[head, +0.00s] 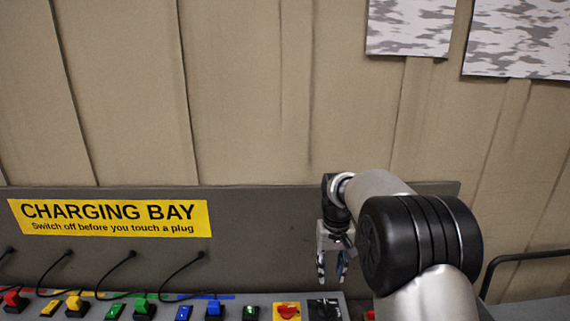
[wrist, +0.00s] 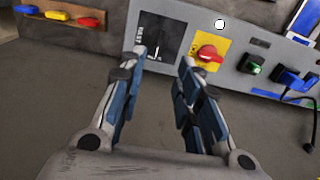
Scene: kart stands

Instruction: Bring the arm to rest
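My gripper (head: 333,265) hangs at the end of my bent arm in the head view, in front of the grey back panel and above the right part of the charging console. In the wrist view my gripper (wrist: 160,92) has its two blue-padded fingers spread apart. Nothing is between them. The gripper appears clear of both.
A yellow "CHARGING BAY" sign (head: 110,217) is on the back panel. Several coloured plugs with black cables, such as the green one (head: 143,308), line the console. A black rail (head: 525,256) stands at the right. A wooden shelf (wrist: 70,22) holds coloured pieces at the wrist view's upper left.

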